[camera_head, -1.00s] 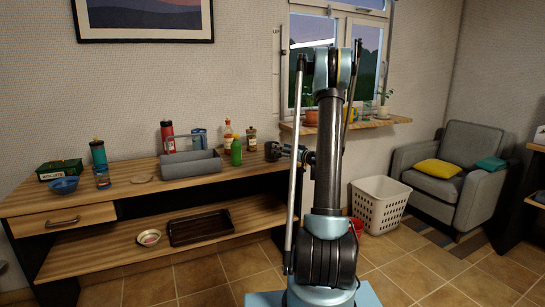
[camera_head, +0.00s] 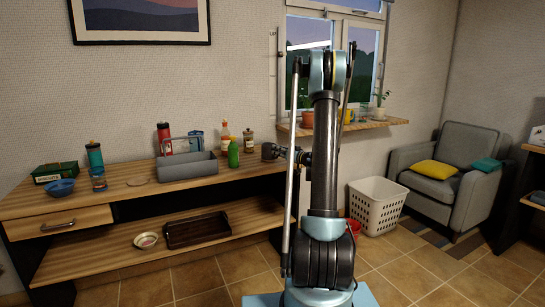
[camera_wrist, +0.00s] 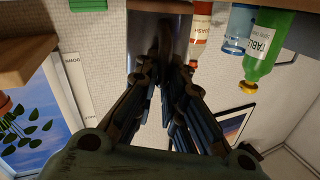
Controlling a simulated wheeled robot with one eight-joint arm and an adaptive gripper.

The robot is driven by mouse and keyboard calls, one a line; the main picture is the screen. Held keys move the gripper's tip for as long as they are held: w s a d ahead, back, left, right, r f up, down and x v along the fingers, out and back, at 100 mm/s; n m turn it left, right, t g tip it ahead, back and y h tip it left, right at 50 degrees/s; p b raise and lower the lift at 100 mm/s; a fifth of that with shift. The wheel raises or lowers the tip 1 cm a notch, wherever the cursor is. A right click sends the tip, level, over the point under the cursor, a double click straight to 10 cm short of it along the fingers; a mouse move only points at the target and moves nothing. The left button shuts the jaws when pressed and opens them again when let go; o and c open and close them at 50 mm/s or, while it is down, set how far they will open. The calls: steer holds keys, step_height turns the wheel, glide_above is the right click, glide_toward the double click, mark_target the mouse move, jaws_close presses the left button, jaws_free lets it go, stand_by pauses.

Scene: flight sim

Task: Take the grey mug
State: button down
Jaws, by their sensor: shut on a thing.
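The grey mug (camera_head: 268,151) is dark and shows small at the right end of the wooden counter, at the tip of my arm. In the wrist view the mug (camera_wrist: 158,38) is a dark, shiny, curved wall at the top middle. My gripper (camera_wrist: 166,78) has its fingers closed in on it from both sides. In the head view my gripper (camera_head: 282,153) is small and partly hidden behind my own arm. I cannot tell whether the mug touches the counter.
A green bottle (camera_head: 233,152), a red-and-white bottle (camera_head: 225,137) and a jar (camera_head: 248,140) stand just left of the mug. A grey caddy (camera_head: 188,167) is farther left on the counter (camera_head: 120,188). The window sill (camera_head: 350,127) is to the right.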

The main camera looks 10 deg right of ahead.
steer(key=shift+r, duration=4.85)
